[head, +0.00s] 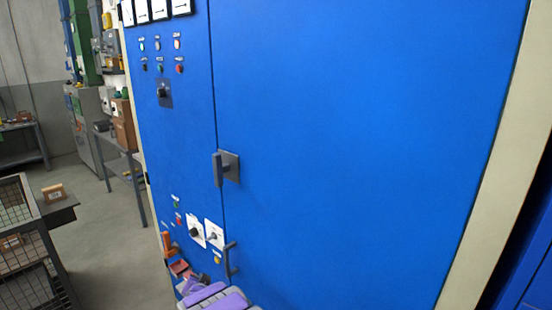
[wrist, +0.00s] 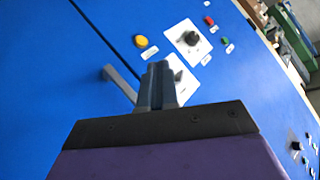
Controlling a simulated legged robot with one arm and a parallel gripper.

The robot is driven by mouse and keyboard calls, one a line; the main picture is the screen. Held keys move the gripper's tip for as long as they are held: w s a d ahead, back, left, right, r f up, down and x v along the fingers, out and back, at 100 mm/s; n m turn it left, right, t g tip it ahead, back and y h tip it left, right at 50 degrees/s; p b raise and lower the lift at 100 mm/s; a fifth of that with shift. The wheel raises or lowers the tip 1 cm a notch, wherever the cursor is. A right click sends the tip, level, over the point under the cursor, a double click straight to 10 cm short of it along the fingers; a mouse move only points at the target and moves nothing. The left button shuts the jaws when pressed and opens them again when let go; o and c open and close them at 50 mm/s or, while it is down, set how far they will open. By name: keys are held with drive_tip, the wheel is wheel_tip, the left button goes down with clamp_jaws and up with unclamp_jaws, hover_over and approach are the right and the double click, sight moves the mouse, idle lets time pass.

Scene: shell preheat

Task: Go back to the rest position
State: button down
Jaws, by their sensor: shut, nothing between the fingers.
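My gripper (wrist: 158,84) shows in the wrist view with its two dark fingers together and nothing between them. It is in front of the blue cabinet (head: 350,130), near the lower controls. A white plate (wrist: 176,66) is partly hidden behind the fingers. Another white plate with a black rotary knob (wrist: 190,38) lies just beyond, with a yellow button (wrist: 141,41) to its left. In the head view my purple and grey arm is at the bottom edge, below the two knob plates (head: 214,235); the fingertips cannot be made out clearly there.
A door latch (head: 228,166) and a lower grey handle (head: 231,260) stick out from the cabinet front. Upper left are lamps, buttons and a knob (head: 163,92). At left stand a wire-mesh cart (head: 22,250) and a grey table (head: 125,165), with open floor (head: 115,245) between them.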

drive_tip(key=s+d+r+n+g, duration=0.2)
drive_tip(key=s+d+r+g, duration=0.2)
drive_tip(key=s+d+r, duration=0.55)
drive_tip(key=s+d+r+n+g, duration=0.2)
drive_tip(key=s+d+r+g, duration=0.2)
drive_tip(key=s+d+r, duration=0.55)
drive_tip(key=s+d+g+h, duration=0.1)
drive_tip(key=s+d+g, duration=0.1)
drive_tip(key=s+d, duration=0.5)
drive_tip(key=s+d+g+h, duration=0.1)
drive_tip(key=s+d, duration=0.6)
drive_tip(key=s, duration=0.9)
drive_tip(key=s+d+g+h, duration=0.1)
drive_tip(key=s+d+g, duration=0.2)
drive_tip(key=s+d, duration=0.4)
drive_tip(key=s, duration=0.5)
drive_tip(key=shift+r, duration=0.15)
